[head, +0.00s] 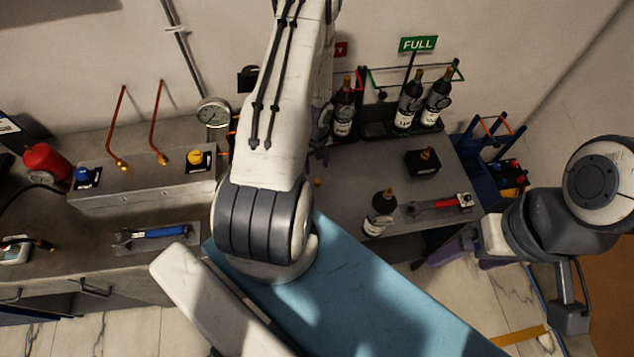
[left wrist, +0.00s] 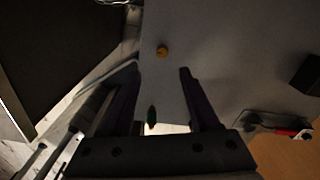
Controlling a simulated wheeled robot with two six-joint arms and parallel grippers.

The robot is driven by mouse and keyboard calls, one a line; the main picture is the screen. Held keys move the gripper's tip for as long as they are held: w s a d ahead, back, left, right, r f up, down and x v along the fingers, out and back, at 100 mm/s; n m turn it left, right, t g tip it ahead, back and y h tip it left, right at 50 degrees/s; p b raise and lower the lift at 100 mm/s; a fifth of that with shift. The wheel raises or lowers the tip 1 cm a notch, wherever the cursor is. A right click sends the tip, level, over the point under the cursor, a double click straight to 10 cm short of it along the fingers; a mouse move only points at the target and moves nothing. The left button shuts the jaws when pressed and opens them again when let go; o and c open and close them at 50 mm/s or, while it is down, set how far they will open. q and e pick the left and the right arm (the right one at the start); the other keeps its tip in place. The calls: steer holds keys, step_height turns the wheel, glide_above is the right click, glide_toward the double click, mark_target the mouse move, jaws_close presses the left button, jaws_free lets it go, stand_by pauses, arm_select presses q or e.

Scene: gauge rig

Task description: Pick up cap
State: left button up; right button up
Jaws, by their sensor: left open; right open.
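A small yellow-orange cap (left wrist: 162,51) lies on the grey tabletop in the left wrist view, just beyond my fingertips. In the head view a small orange spot, apparently the same cap (head: 316,183), shows beside my left arm. My left gripper (left wrist: 160,70) is open and empty, its two dark fingers on either side of the line to the cap, not touching it. In the head view the left gripper (head: 321,130) is mostly hidden behind its own arm. My right gripper (head: 452,249) is open at the right, off the table's front edge, with nothing seen in it.
A dark bottle (head: 380,212) stands near the table's front edge, beside a red-and-grey wrench (head: 438,205). A black box (head: 423,162) sits behind them. Several bottles stand in the back racks, one under a FULL sign (head: 418,44). Tabletop around the cap looks clear.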

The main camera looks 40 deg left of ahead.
arm_select(q)
step_height(320, 180, down, 5)
steer(key=b, duration=0.4)
steer(key=f+b, duration=0.2)
steer(key=f, duration=0.1)
steer(key=f+b, duration=0.1)
steer(key=shift+w+f, duration=0.25)
steer(key=shift+w, duration=0.1)
steer(key=shift+f+b, duration=0.3)
steer(key=shift+b, duration=0.3)
jaws_close()
